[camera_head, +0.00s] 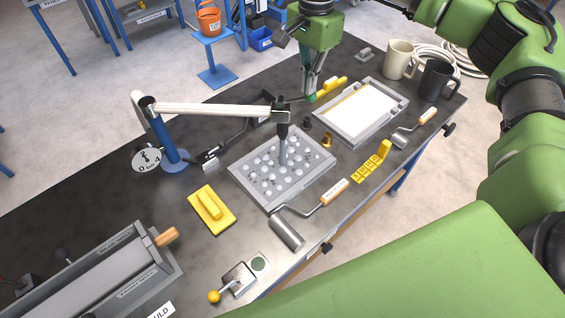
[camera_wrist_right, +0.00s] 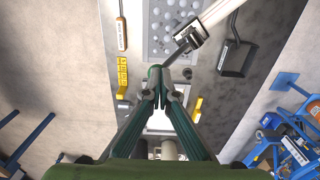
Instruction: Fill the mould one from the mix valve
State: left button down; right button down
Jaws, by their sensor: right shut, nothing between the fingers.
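My right gripper (camera_head: 309,96) is shut and empty, pointing down over the back of the dark table. It also shows in the right wrist view (camera_wrist_right: 165,73), its fingertips close to a thin rod at the end of a white swing arm (camera_head: 210,110); I cannot tell whether they touch. The arm runs from a blue post, and its dark head with a downward nozzle (camera_head: 283,140) stands over a grey tray (camera_head: 242,180) dotted with pale round lumps. A second grey tray (camera_head: 320,128) holds a smooth white surface. No legible label marks mould one or the mix valve. My left gripper is out of view.
A gauge sign reading 0 bar (camera_head: 147,159) hangs by the post. A yellow float (camera_head: 211,209), rollers (camera_head: 287,231), a yellow strip (camera_head: 371,163) and two mugs (camera_head: 400,60) lie around the trays. A long grey trough (camera_head: 105,270) is at front left.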

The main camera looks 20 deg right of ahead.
dwell(0.4)
notch_tip(320, 180, up, 7)
jog(key=p, duration=0.4)
jog(key=shift+r+p, duration=0.1)
jog(key=shift+p, duration=0.3)
